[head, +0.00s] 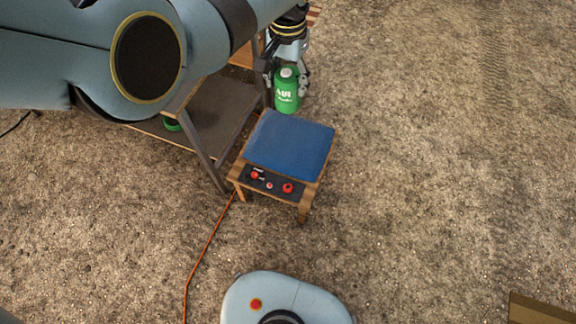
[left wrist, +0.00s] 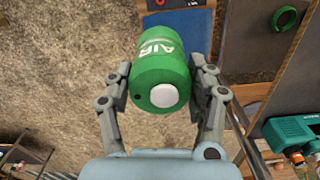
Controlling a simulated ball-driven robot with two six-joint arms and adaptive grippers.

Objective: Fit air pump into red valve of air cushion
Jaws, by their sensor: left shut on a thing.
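The air pump (head: 286,92) is a green cylinder with white lettering and a pale round cap. My left gripper (head: 287,80) is shut on it and holds it by the far edge of the blue air cushion (head: 290,145). In the left wrist view the pump (left wrist: 160,70) sits between the two fingers (left wrist: 162,85), with its capped end towards the camera. The cushion lies on a small wooden stand. Red round parts, one at the right (head: 288,188), sit on a dark panel at the stand's near side; I cannot tell which is the valve. My right gripper is not in view.
A wooden-framed bench with a grey shelf (head: 222,115) stands left of the cushion. In the left wrist view a green ring (left wrist: 285,19) and a teal tool (left wrist: 295,135) lie at the right. An orange cable (head: 208,248) runs along the gravel. The ground at the right is mostly clear.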

